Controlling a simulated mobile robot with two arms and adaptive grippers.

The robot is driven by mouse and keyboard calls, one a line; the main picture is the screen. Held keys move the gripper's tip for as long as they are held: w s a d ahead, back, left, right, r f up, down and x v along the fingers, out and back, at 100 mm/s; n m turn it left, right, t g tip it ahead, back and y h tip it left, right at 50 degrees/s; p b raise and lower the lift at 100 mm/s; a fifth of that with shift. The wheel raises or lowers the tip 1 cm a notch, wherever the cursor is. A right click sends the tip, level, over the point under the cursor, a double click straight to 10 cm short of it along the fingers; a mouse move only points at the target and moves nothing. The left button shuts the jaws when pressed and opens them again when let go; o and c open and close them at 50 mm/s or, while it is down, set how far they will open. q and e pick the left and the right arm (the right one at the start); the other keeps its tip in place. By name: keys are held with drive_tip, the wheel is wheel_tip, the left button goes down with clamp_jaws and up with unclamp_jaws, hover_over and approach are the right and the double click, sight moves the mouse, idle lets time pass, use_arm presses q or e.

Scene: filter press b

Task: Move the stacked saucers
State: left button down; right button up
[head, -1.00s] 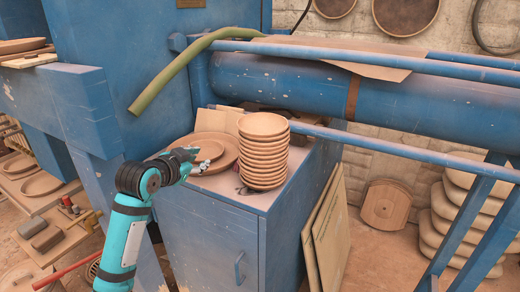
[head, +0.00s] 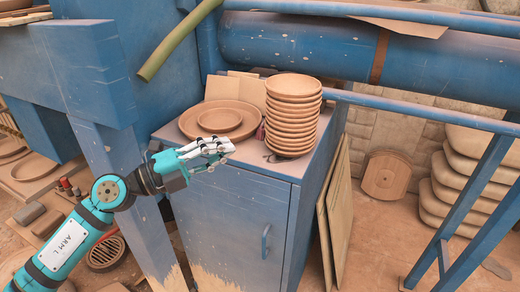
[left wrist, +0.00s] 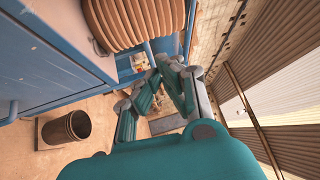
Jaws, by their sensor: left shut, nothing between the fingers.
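A stack of several round terracotta saucers (head: 292,117) stands upright on the right part of the blue cabinet's top (head: 252,160). The stack also shows at the top of the left wrist view (left wrist: 118,20). A small saucer (head: 220,119) lies on a wider plate (head: 236,132) left of the stack. My left gripper (head: 226,149) is shut and empty at the cabinet's front edge, left of the stack and apart from it. My right gripper is not in view.
A blue pipe (head: 300,46) and a rail (head: 420,114) run behind and to the right of the cabinet. A green hose (head: 178,42) hangs at the back left. Boards (head: 338,205) lean on the cabinet's right side. Pale sacks (head: 450,185) are piled at the right.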

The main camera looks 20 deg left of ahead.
sight(291, 116)
use_arm(q)
drive_tip(key=shift+m+g, duration=0.4)
drive_tip(key=shift+g, duration=0.5)
drive_tip(key=w+d+f+p, duration=0.1)
drive_tip(key=w+d, duration=0.1)
drive_tip(key=w, duration=0.1)
drive_tip(key=w+d+f+p, duration=0.1)
drive_tip(key=w+d+p, duration=0.1)
drive_tip(key=w+d, duration=0.1)
drive_tip(key=w+d+f+p, duration=0.1)
drive_tip(key=w+d+p, duration=0.1)
drive_tip(key=w, duration=0.1)
drive_tip(key=shift+d+f, duration=0.15)
drive_tip(key=shift+d, duration=0.2)
drive_tip(key=shift+w+f, duration=0.1)
drive_tip(key=shift+w, duration=0.5)
